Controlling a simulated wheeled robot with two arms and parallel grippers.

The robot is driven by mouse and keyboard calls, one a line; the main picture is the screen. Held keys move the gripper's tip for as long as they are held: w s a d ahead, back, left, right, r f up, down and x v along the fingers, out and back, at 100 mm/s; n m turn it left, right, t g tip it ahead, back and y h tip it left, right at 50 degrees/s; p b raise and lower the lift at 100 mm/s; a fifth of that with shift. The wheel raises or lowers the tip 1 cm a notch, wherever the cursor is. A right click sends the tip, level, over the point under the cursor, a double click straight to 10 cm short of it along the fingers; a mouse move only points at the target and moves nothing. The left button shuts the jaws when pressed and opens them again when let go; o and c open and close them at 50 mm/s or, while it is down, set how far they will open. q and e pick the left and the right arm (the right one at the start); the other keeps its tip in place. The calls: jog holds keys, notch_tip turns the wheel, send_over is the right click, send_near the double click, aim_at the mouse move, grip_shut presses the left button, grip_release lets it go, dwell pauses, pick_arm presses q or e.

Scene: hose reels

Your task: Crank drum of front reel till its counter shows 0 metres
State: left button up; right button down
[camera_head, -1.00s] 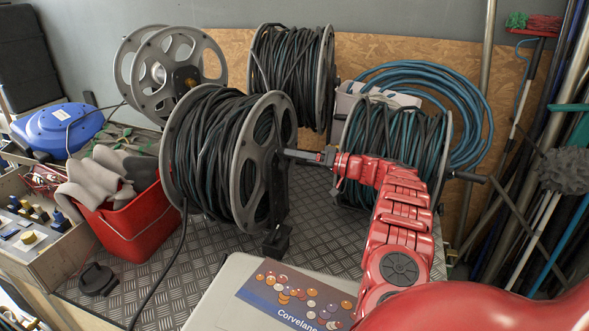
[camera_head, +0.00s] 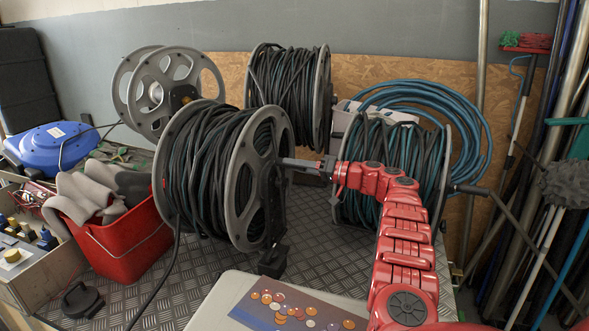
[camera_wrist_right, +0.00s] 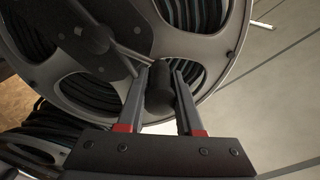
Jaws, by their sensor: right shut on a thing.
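The front reel (camera_head: 245,172) stands at the middle left, wound with dark hose between grey spoked flanges. Its crank handle (camera_head: 296,163) sticks out to the right from the drum's right side. My right gripper (camera_head: 318,167) reaches in from the right and is shut on that handle. In the right wrist view the dark crank handle (camera_wrist_right: 160,88) lies between the two fingers of my right gripper (camera_wrist_right: 160,80), in front of the grey flange (camera_wrist_right: 215,48). I cannot make out a counter reading in either view. My left gripper is not in view.
Another full reel (camera_head: 287,95), an empty reel (camera_head: 170,90) and a reel with dark and blue hose (camera_head: 395,165) stand around it. A red bucket (camera_head: 125,245) is at left, a pale case (camera_head: 235,300) in front. Poles (camera_head: 560,150) lean at right.

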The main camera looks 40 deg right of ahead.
dwell(0.3)
jog(key=c, duration=0.6)
grip_release()
jog(key=shift+s+d+p, duration=0.2)
jog(key=shift+s+p, duration=0.15)
jog(key=shift+s, duration=0.15)
jog(key=shift+r+p+v, duration=0.25)
jog(key=shift+p+v, duration=0.25)
jog(key=shift+v, duration=0.65)
jog(key=shift+b+v, duration=0.65)
jog(key=shift+v, duration=6.4)
jog(key=shift+f, duration=0.25)
